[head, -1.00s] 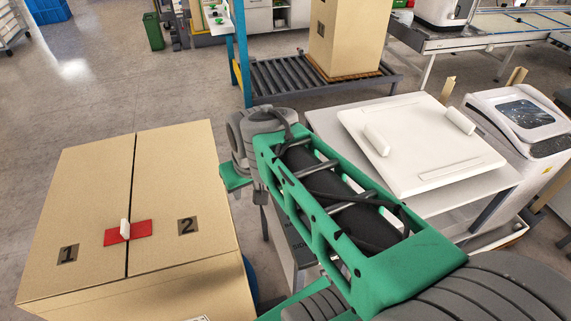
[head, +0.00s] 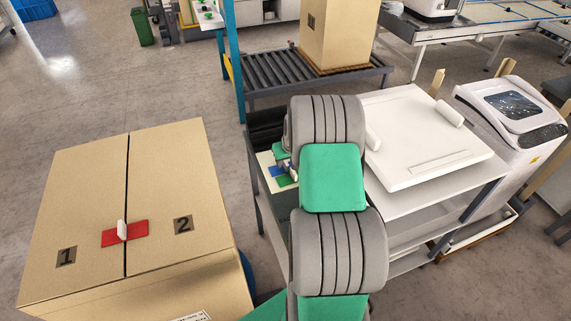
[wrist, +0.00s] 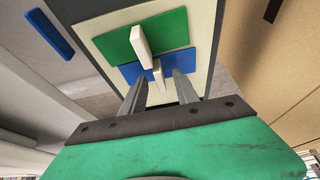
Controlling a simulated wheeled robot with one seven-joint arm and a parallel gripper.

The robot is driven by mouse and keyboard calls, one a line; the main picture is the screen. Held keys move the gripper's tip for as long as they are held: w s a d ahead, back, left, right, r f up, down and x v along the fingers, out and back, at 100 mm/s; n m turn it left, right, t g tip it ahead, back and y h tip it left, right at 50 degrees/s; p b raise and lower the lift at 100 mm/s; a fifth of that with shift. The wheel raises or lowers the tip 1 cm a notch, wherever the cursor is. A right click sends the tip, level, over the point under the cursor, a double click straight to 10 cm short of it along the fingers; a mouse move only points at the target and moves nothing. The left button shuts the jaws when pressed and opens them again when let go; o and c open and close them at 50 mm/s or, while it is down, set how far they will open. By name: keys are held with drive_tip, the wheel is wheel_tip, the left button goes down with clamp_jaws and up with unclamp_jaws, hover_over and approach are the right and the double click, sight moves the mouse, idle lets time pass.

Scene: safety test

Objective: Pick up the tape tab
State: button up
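In the wrist view, a blue tape piece (wrist: 138,71) with an upright white tab (wrist: 158,75) lies on a pale panel. A green tape piece (wrist: 167,32) with a larger white tab (wrist: 140,46) lies just beyond it. My gripper (wrist: 158,78) is open, with the blue piece's tab between its fingers and gaps on both sides. In the head view, the blue tape (head: 276,171) and green tape (head: 285,181) show beside my arm, which hides most of the gripper. A red tape piece (head: 137,231) with a white tab (head: 122,230) lies across the carton's seam.
The carton (head: 70,190), with flaps marked 1 and 2, stands at the left. A table (head: 405,207) with a white board (head: 418,135) stands right of my arm. A roller conveyor (head: 270,72) is behind. A loose blue bar (wrist: 50,33) shows at the wrist view's upper left.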

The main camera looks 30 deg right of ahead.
drive_tip(key=shift+c, duration=0.5)
clamp_jaws()
